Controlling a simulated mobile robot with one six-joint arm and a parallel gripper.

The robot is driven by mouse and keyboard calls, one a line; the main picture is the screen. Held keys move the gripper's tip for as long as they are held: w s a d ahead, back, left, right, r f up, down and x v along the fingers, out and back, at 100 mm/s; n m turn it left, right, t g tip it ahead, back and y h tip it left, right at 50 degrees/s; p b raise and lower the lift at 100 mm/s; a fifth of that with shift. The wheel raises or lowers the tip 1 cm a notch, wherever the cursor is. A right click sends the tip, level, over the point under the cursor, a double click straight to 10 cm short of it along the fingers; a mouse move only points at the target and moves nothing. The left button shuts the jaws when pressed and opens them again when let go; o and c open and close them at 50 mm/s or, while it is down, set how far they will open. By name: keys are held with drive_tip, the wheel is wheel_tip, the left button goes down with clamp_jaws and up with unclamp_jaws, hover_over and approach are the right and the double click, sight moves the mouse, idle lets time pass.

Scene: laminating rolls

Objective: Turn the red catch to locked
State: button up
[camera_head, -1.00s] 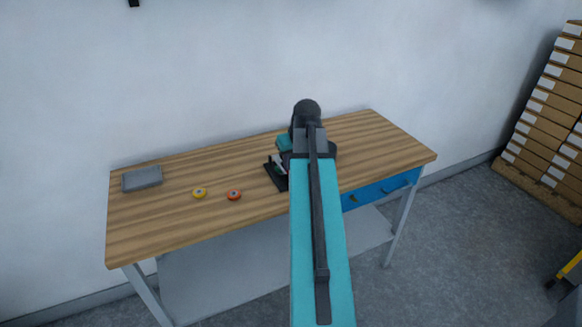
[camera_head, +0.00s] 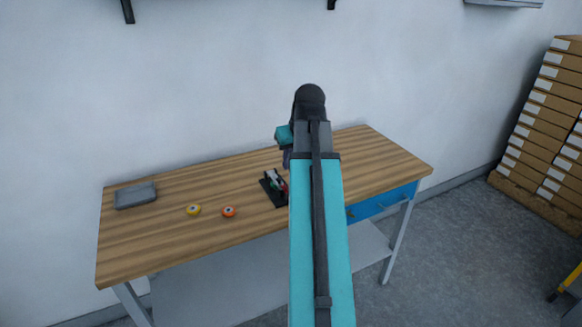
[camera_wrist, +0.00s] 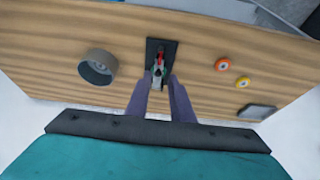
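The red catch (camera_wrist: 160,58) sits on a small device with a black base plate (camera_wrist: 171,46) on the wooden bench. I cannot tell the catch's exact position.
A red roll (camera_head: 229,211), a yellow roll (camera_head: 194,210) and a grey tray (camera_head: 136,195) lie on the bench's left. A dark grey ring (camera_wrist: 97,66) stands at the other side, hidden by my arm in the head view. A blue drawer (camera_head: 385,203) is under the bench.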

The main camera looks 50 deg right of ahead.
drive_tip(key=shift+s+r, duration=0.15)
drive_tip(key=shift+r, duration=0.35)
idle(0.3)
